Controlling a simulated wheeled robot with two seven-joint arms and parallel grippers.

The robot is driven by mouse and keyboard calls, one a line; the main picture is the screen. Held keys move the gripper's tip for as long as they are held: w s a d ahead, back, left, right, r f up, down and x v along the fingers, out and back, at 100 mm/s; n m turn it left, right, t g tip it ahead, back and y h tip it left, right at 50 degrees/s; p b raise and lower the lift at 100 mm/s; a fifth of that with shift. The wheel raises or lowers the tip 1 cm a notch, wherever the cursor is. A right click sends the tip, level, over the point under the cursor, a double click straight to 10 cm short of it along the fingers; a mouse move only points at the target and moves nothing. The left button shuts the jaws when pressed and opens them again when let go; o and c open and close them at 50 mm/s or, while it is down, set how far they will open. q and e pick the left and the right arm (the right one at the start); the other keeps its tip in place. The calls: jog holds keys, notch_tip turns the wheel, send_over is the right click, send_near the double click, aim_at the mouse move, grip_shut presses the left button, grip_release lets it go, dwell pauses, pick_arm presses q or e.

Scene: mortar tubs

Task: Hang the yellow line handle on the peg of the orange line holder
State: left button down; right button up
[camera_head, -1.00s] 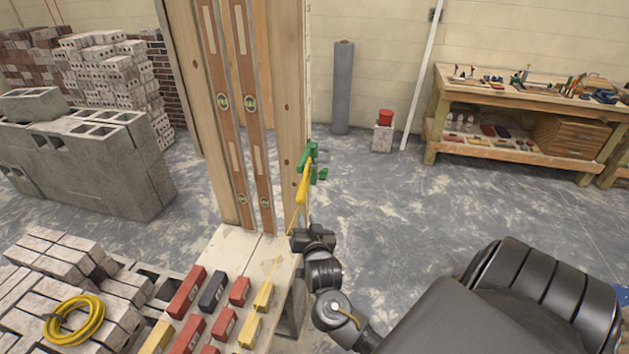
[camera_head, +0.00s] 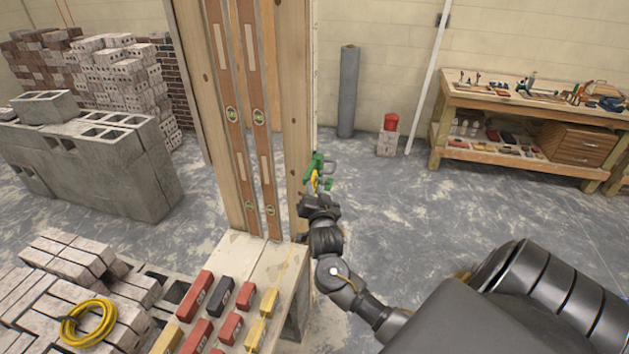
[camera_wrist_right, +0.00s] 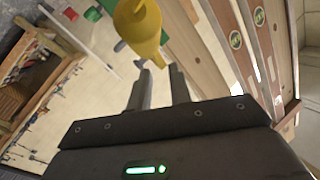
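The yellow line handle (camera_head: 315,181) is at the green clamp-like fixture (camera_head: 317,163) on the right side of the wooden post. In the right wrist view the yellow handle (camera_wrist_right: 140,28) is large at the top, just beyond the fingertips, with green parts (camera_wrist_right: 93,14) behind it. I cannot tell what supports it. My right gripper (camera_head: 316,193) is just below the handle. In the wrist view its two fingers (camera_wrist_right: 160,74) are apart, with nothing visible between them. I cannot make out an orange line holder or its peg. My left gripper is out of view.
The wooden post (camera_head: 293,130) carries two long spirit levels (camera_head: 230,114). Below it, a bench (camera_head: 240,258) holds several red, dark and yellow blocks. A coil of yellow line (camera_head: 88,323) lies on bricks at left. Open floor lies right of the post, before a workbench (camera_head: 455,101).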

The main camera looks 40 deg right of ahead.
jog(key=shift+p+x, duration=0.4)
jog(key=shift+x, duration=1.3)
grip_shut()
jog(key=shift+r, duration=0.1)
